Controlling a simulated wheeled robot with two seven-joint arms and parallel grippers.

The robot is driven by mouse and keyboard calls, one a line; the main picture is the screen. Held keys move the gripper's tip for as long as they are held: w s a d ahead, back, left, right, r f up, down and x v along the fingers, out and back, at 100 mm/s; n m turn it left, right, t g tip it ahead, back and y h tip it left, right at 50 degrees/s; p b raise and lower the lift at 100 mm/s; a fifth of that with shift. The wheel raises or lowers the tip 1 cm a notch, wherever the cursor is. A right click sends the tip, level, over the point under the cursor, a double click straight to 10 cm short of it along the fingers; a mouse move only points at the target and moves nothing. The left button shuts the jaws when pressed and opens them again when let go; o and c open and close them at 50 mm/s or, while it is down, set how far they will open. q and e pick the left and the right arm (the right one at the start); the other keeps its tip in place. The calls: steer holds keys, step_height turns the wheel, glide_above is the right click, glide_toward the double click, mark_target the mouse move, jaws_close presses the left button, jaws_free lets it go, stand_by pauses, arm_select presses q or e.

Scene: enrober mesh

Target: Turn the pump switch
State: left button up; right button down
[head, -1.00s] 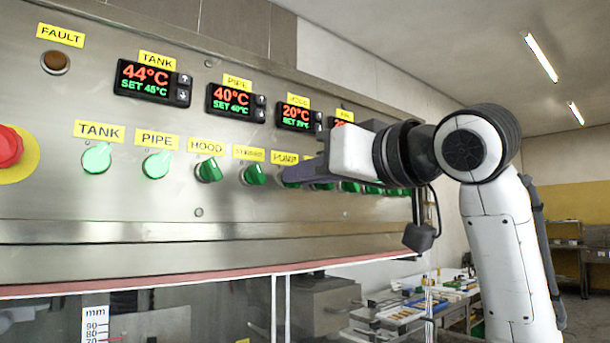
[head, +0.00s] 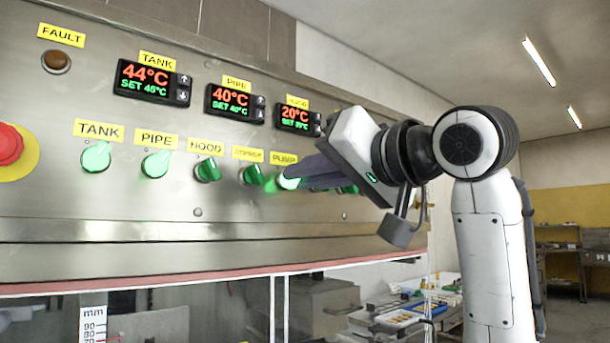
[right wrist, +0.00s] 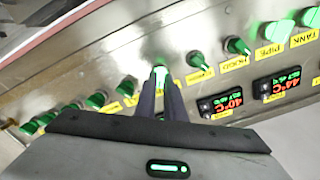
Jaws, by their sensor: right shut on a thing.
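The pump switch (head: 288,182) is a green knob under the yellow PUMP label (head: 283,158) on the steel panel. It glows bright green. My right gripper (head: 290,179) reaches it from the right, rolled at a slant, with its fingers shut on the knob. In the right wrist view the two dark fingers (right wrist: 160,84) close around the lit pump switch (right wrist: 160,72). The fingers hide part of the knob, so its exact angle is unclear. My left gripper is not in view.
The stirrer switch (head: 252,175) sits close to the left of the pump switch, dark green. The tank (head: 96,157) and pipe (head: 156,164) switches are lit. More green switches (right wrist: 96,100) stand on the other side. A red emergency button (head: 9,146) is at far left.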

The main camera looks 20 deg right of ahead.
steer(key=shift+r, duration=0.1)
steer(key=c, duration=1.8)
jaws_free()
steer(key=shift+c, duration=0.2)
steer(key=b+v, duration=0.3)
steer(key=v, duration=0.7)
steer(key=shift+s, duration=0.2)
steer(key=shift+d, duration=0.1)
